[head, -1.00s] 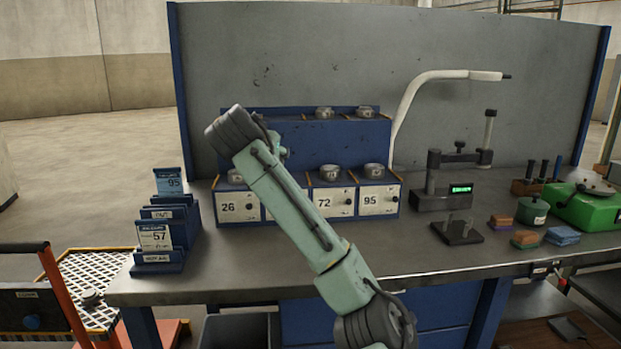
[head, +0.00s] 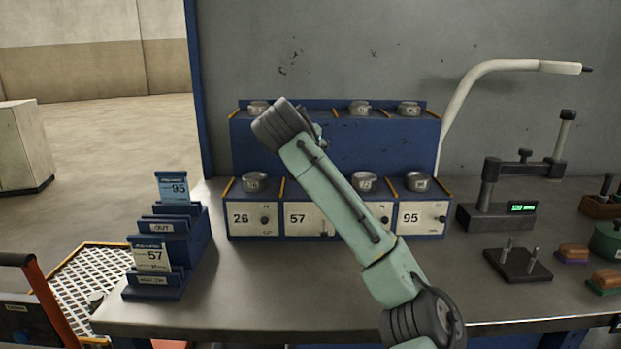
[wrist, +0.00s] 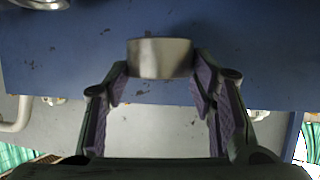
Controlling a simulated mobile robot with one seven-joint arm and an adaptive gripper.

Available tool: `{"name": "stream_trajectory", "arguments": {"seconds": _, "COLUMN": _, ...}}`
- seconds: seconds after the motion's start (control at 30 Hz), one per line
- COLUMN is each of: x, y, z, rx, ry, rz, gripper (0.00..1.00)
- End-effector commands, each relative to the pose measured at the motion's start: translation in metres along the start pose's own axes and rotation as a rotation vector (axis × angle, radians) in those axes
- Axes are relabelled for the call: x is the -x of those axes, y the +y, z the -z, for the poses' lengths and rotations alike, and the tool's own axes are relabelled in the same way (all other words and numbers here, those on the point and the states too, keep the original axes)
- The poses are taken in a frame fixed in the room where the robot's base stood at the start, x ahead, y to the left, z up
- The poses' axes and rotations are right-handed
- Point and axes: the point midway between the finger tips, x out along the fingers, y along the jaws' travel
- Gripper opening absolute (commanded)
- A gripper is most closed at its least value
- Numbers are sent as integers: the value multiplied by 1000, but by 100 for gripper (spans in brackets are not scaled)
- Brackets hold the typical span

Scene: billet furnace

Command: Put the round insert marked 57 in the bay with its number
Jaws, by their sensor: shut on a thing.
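My gripper (wrist: 160,72) is shut on a round metal insert (wrist: 159,58) in the wrist view, held by its sides between the fingertips. No number is readable on it. In the head view my arm hides the gripper and the insert, in front of the rack's upper tier. The bay marked 57 (head: 297,219) is in the lower row of the blue rack (head: 275,160), between bay 26 (head: 241,219) and a bay partly behind my arm. No insert shows on the visible part of its top. A card marked 57 (head: 151,257) stands in the holder at left.
Inserts sit above bay 26 (head: 255,182), above bay 95 (head: 417,181) and above the bay between (head: 364,181). More stand on the upper tier (head: 409,108). A curved white pipe (head: 460,100) and a gauge stand (head: 490,190) are at right.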

Motion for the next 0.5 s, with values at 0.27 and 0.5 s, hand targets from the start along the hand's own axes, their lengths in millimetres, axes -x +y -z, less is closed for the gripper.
{"name": "stream_trajectory", "arguments": {"seconds": 0.27, "x": -14, "y": 0, "z": -33, "rx": -1, "ry": 5, "rz": 1, "gripper": 0}}
{"name": "stream_trajectory", "arguments": {"seconds": 0.5, "x": -24, "y": 1, "z": -59, "rx": 0, "ry": 3, "rz": 0, "gripper": 0}}
